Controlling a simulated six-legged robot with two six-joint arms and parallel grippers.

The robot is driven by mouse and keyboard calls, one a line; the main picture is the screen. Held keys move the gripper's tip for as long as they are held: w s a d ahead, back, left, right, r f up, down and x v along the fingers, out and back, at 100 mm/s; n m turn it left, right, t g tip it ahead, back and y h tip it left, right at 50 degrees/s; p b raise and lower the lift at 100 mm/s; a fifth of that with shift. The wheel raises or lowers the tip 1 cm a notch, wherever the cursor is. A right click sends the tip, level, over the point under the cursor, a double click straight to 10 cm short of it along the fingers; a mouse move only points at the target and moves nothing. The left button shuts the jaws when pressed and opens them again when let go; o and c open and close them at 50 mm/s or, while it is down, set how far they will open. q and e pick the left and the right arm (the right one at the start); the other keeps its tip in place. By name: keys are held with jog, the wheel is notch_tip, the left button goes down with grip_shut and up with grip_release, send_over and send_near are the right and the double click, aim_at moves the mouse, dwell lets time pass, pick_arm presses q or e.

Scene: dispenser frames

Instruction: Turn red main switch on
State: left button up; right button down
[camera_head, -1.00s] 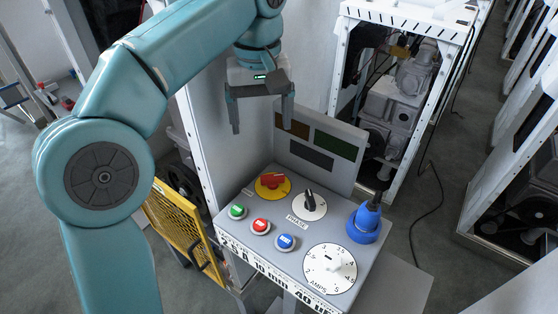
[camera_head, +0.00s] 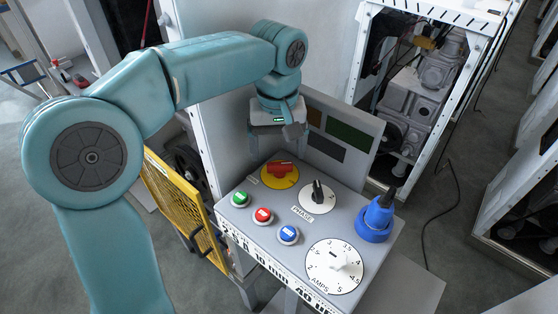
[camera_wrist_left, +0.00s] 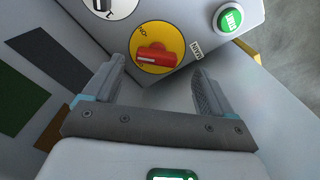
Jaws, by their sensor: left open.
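The red main switch (camera_head: 281,169) is a red knob on a round yellow plate, at the back left of the grey control panel (camera_head: 268,212). In the left wrist view the red knob (camera_wrist_left: 155,55) lies just beyond and between the finger ends, apart from them. My left gripper (camera_head: 275,148) hangs pointing down, just behind and above the switch. In the wrist view its two fingers (camera_wrist_left: 155,85) are apart with nothing between them. My right gripper is not in view.
A black phase knob (camera_head: 317,193), green (camera_head: 241,199), red (camera_head: 263,215) and blue (camera_head: 288,234) buttons, an amps dial (camera_head: 334,267) and a blue plug (camera_head: 375,218) share the panel. An upright board (camera_head: 343,136) stands behind it. A yellow mesh gate (camera_head: 180,205) is at left.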

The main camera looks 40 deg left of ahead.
aim_at(280, 163)
pick_arm(q)
jog(key=f, duration=0.3)
jog(key=shift+w+f, duration=0.35)
jog(key=shift+f, duration=0.05)
jog(key=shift+s+d+r, duration=0.1)
jog(key=shift+s+r, duration=0.05)
jog(key=shift+s, duration=0.15)
jog(key=shift+w, duration=0.25)
jog(key=c, duration=1.1)
jog(key=shift+o, duration=0.2)
jog(key=shift+m, duration=0.4)
jog(key=m+p, duration=0.1)
jog(key=m, duration=0.1)
jog(key=shift+m, duration=0.4)
jog(key=m+p, duration=0.1)
jog(key=m, duration=0.4)
jog(key=shift+p, duration=0.3)
